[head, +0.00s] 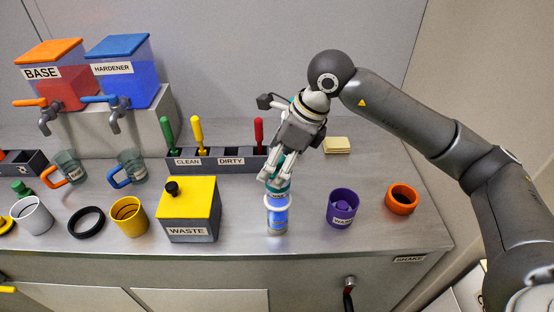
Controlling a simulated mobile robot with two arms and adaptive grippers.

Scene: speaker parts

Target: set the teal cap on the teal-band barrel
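My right gripper (275,179) comes down from the upper right with its fingers closed around the teal cap (279,188), which has a dark label. The cap is directly above a small upright barrel (278,215) with a pale upper ring and a blue, translucent body. I cannot tell whether the cap touches the barrel's top or hangs just above it. The fingers hide part of the cap. No teal band shows clearly on the barrel. My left gripper is not in view.
A yellow-topped waste box (188,209) stands left of the barrel; a purple cup (342,208) and orange ring (401,199) lie to the right. Behind is a grey clean/dirty tool holder (222,161). The bench front edge is close to the barrel.

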